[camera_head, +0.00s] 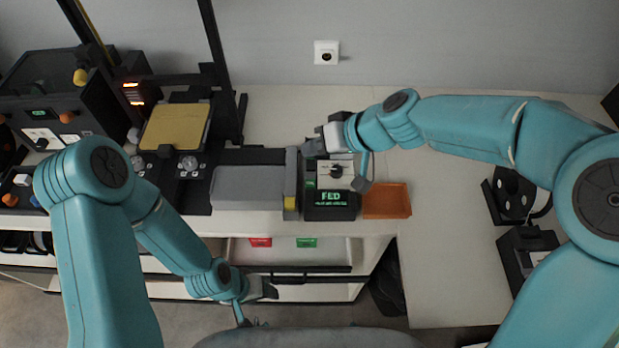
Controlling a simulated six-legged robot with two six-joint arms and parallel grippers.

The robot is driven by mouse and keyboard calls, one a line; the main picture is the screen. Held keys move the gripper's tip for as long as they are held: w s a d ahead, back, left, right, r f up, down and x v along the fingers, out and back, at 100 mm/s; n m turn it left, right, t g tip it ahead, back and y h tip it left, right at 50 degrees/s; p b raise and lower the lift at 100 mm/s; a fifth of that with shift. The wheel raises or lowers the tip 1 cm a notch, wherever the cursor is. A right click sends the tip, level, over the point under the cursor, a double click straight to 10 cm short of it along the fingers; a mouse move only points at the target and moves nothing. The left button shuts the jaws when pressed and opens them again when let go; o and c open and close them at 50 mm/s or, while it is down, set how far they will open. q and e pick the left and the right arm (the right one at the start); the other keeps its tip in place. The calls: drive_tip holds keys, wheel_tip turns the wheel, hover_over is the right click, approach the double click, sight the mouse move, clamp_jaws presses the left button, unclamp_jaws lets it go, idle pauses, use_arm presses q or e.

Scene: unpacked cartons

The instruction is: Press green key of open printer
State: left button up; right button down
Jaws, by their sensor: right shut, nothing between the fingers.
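An open-frame printer with a dark upright frame (222,60) and a gold bed (175,126) stands at the back left. Two round gauges or knobs show at its front; I cannot make out a green key on it. My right gripper (322,143) is shut and empty, at the back edge of a small black device with a lit green display (331,205) and a dial, right of the printer. I cannot tell whether it touches the device. My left gripper (265,288) is low in front of the bench, away from the printer; its fingers are too small to read.
A boxy black machine (60,95) with orange knobs stands at far left. A grey block (247,188) lies between printer and display device. An orange tray (387,201) sits right of the device. Black devices (515,195) stand at right.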

drive_tip(key=b, duration=0.6)
hover_over(315, 184)
wheel_tip(315, 184, down, 8)
drive_tip(key=shift+a+f, duration=0.1)
drive_tip(key=shift+f, duration=0.15)
drive_tip(key=shift+w+f+b, duration=0.1)
drive_tip(key=shift+f+b, duration=0.25)
drive_tip(key=shift+b, duration=0.2)
drive_tip(key=shift+r, duration=0.1)
idle(1.1)
